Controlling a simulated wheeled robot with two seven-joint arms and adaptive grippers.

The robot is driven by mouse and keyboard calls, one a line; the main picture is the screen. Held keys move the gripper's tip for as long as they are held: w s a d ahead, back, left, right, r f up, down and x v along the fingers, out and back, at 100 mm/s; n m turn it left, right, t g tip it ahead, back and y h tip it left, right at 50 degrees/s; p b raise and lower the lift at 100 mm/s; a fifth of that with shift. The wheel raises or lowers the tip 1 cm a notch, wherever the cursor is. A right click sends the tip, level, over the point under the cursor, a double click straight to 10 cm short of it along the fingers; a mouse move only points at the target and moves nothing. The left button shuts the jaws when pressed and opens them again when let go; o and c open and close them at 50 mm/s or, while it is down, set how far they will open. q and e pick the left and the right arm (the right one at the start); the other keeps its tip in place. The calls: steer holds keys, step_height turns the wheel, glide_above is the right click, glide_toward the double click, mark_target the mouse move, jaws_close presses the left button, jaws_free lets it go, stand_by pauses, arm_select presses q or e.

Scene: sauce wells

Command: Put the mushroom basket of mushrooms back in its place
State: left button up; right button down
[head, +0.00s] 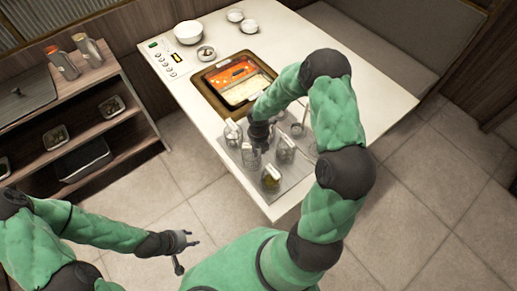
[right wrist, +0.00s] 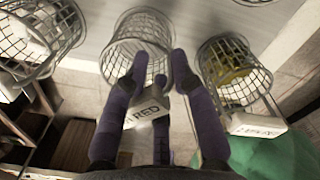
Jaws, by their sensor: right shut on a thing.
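My right gripper (head: 257,145) is low over the near part of the table. In the right wrist view, my right gripper (right wrist: 160,70) is shut on a wire basket (right wrist: 128,40) with a white label tag reading "RED" at its visible end. A finger hides part of the tag. The basket has a little pale stuff inside; I cannot tell whether it is mushrooms. In the head view this basket (head: 251,159) is among the others over the grey tray (head: 224,151); I cannot tell whether it touches the tray. My left gripper (head: 187,256) is open and empty, off the table.
Other wire baskets stand close by: one with yellow-green food (head: 270,179), one to the right (head: 285,152), one at the left (head: 232,134). A divided pot (head: 207,101) with red and pale broth lies behind. White bowls (head: 188,33) stand farther back. A wooden shelf (head: 140,100) is at left.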

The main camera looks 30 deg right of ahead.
steer(key=shift+f, duration=0.2)
steer(key=c, duration=0.9)
jaws_free()
steer(key=shift+c, duration=0.2)
steer(key=o, duration=0.8)
steer(key=shift+r, duration=0.15)
step_height(320, 180, up, 11)
steer(key=p, duration=1)
steer(key=shift+p, duration=0.3)
steer(key=shift+f, duration=0.2)
